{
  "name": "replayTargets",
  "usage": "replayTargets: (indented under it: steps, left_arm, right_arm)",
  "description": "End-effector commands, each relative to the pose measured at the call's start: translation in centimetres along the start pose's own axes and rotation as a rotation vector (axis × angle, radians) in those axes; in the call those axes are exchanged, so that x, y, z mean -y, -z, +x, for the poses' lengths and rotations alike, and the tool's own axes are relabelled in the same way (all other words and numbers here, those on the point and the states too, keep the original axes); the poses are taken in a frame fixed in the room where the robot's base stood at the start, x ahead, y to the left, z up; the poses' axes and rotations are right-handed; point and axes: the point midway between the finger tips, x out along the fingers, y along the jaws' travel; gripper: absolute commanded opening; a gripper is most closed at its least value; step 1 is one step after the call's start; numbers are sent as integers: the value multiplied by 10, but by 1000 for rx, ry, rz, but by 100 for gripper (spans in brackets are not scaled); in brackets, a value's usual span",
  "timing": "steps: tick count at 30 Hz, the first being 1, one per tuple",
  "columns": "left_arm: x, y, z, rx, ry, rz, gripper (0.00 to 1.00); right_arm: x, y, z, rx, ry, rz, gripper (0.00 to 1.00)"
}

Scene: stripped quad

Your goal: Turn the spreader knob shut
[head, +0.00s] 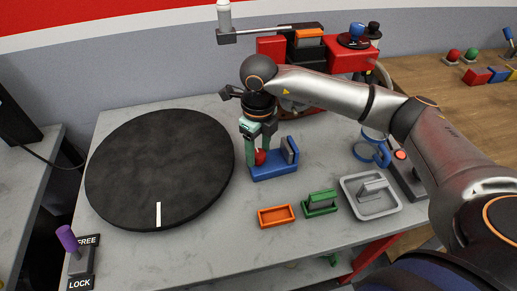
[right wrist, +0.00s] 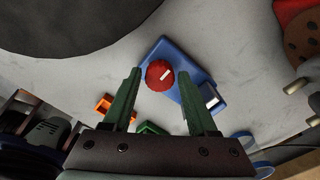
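In the right wrist view the red knob (right wrist: 157,79) lies between the fingertips as seen from above, on the blue base (right wrist: 183,60). My right gripper (head: 260,150) is open, pointing down at the knob, with green fingers (right wrist: 159,74) spread to either side of it. I see gaps between the fingers and the knob, but cannot tell whether the tips are level with it. My left gripper is not in view.
A large black turntable (head: 160,165) lies left of the blue base. An orange tray (head: 276,215), a green holder (head: 320,203) and a grey tray (head: 385,208) stand in front. A purple-knobbed lever (head: 68,240) is at lower left. Red machinery (head: 350,56) stands behind.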

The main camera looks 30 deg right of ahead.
Motion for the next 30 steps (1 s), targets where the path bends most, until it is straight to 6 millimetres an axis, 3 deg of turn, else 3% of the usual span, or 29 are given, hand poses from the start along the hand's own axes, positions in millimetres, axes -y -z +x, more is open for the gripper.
replayTargets:
  steps: [4,14,30]
  left_arm:
    - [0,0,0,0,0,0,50]
    - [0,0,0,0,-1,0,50]
    - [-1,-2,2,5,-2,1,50]
  right_arm:
    - [0,0,0,-1,0,0,74]
    - [0,0,-6,0,0,1,74]
    - [0,-1,-108,2,0,-1,74]
